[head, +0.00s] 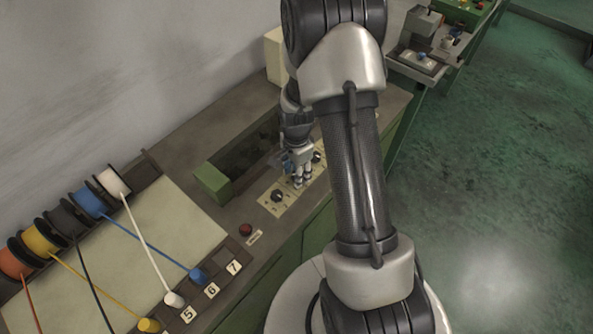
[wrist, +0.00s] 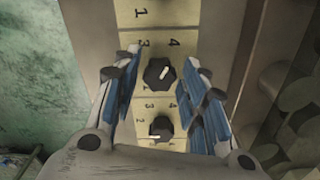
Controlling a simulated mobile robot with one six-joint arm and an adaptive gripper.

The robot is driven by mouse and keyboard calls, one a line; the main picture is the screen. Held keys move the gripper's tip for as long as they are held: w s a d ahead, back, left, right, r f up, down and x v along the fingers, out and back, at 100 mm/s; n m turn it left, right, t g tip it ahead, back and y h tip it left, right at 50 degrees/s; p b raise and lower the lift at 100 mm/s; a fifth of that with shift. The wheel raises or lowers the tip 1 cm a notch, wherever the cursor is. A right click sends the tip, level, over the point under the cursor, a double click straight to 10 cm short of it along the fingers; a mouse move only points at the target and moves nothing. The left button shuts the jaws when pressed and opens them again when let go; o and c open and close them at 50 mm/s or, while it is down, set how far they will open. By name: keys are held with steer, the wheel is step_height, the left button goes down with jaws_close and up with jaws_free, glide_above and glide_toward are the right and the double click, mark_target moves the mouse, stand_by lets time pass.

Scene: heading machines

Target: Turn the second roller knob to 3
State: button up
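In the wrist view a dark six-sided knob (wrist: 157,73) with a short white pointer mark sits between my two blue-padded fingers. Gaps show on both sides of it, so my gripper (wrist: 162,58) is open and not touching it there. Digits 3 and 4 are printed on the cream plate above this knob. The mark slants toward the upper right; its exact number is unclear. A second dark knob (wrist: 161,128) lies lower, nearer the palm, its mark nearly level. In the head view my gripper (head: 298,182) is down at the panel, hiding the knob under it.
In the head view the cream panel (head: 270,207) carries another black knob (head: 278,196) left of my gripper and one (head: 318,157) to its right. A red button (head: 245,229), a recess with a green block (head: 212,182) and wire spools (head: 113,182) lie left.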

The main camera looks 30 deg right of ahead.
steer(key=c, duration=0.8)
steer(key=shift+o, duration=0.2)
steer(key=shift+n, duration=0.3)
steer(key=n, duration=1.1)
steer(key=shift+s, duration=0.1)
steer(key=o, duration=1)
steer(key=shift+o, duration=0.2)
